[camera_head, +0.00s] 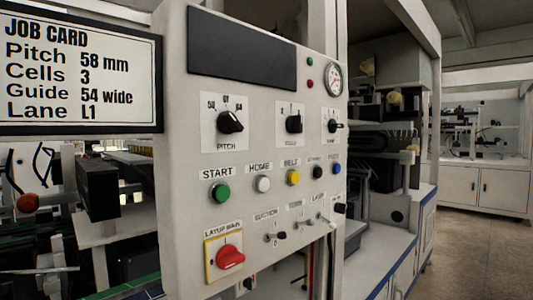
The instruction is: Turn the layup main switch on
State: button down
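The layup main switch (230,257) is a red rotary handle on a yellow-edged plate, labelled "LAYUP MAIN", at the lower left of the light grey control panel (180,190). Its red grip lies tilted close to horizontal. I cannot tell from its plate which position is on or off. The panel faces me at an angle, its right side farther away. My gripper does not show in this view, so its place relative to the switch cannot be seen.
Above the switch are a green START button (220,192), a white HOME button (262,184), a yellow BELT button (292,177) and a PITCH knob (230,122). Small toggles sit right of it. A job card sign (80,68) juts out left. Open floor (480,250) lies right.

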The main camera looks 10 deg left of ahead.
aim_at(228, 257)
jog(key=l+u, duration=0.15)
jog(key=l, duration=1.55)
